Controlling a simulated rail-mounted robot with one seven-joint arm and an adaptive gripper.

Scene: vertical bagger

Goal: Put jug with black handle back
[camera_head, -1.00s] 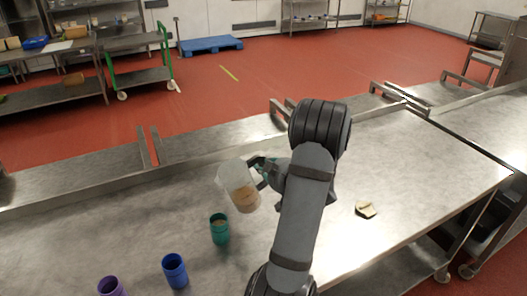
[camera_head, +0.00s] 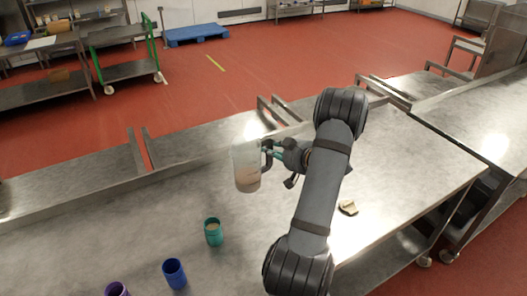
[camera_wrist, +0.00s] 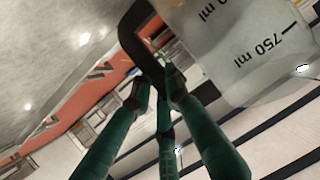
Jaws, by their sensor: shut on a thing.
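The jug (camera_head: 246,167) is translucent, with a tan content at its bottom, and stands nearly upright in the head view. My gripper (camera_head: 274,155) is at its right side, shut on the black handle. In the wrist view the jug (camera_wrist: 245,45) fills the upper right, with "750 ml" printed on it. The black handle (camera_wrist: 133,32) runs between the green fingers of my gripper (camera_wrist: 162,88). The jug appears to be held above the metal table (camera_head: 90,240); the exact gap under it is hard to tell.
A teal cup (camera_head: 213,232), a blue cup (camera_head: 174,273) and a purple cup (camera_head: 117,289) stand at the front left. A small tan object (camera_head: 348,208) lies right of my arm. A raised rail runs along the table's back edge. The table's middle left is clear.

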